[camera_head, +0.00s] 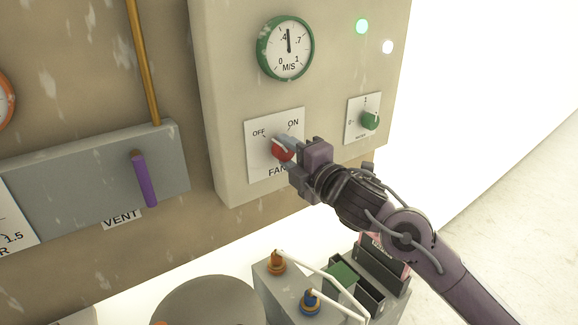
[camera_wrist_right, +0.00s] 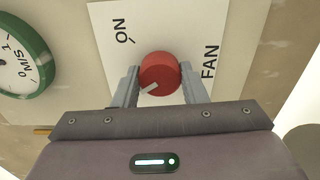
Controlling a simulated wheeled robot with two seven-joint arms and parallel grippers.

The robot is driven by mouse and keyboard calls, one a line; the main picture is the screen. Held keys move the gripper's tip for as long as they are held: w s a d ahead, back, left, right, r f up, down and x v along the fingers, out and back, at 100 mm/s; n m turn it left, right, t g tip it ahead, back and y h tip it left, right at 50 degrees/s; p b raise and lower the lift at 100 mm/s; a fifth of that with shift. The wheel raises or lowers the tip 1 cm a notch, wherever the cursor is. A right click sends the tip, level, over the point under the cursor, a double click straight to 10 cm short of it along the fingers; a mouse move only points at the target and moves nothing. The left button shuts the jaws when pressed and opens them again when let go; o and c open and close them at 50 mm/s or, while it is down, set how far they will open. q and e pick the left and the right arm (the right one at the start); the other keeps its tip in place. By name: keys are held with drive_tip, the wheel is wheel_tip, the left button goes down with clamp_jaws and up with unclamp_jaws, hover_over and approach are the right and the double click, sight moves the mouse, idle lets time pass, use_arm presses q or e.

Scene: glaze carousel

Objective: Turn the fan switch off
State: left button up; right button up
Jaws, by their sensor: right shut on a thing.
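The fan switch is a red round knob (camera_head: 281,151) on a white plate (camera_head: 259,169) marked OFF, ON and FAN. My right gripper (camera_head: 284,148) is at the knob, with one finger on each side of it, shut on it. In the right wrist view the red knob (camera_wrist_right: 160,72) sits between the two fingers. Its white mark points to the lower left there, away from the ON label and toward the side where OFF stands in the head view. OFF itself is hidden in the wrist view. My left gripper is not in view.
A green-rimmed M/S gauge (camera_head: 285,48) above has its needle near straight up. A green lamp (camera_head: 362,26) and a white lamp (camera_head: 387,47) glow. A green knob (camera_head: 370,119) is at right, a purple VENT lever (camera_head: 144,180) at left. A box with orange and blue fittings (camera_head: 286,296) stands below.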

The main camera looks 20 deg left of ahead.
drive_tip(key=shift+n+b, duration=0.75)
drive_tip(key=shift+n, duration=0.15)
drive_tip(key=shift+d+r+n+b, duration=0.1)
drive_tip(key=shift+r+n+b, duration=0.05)
drive_tip(key=shift+n+b, duration=0.15)
drive_tip(key=shift+w+r, duration=0.1)
drive_tip(key=o, duration=1)
drive_tip(key=shift+c, duration=0.2)
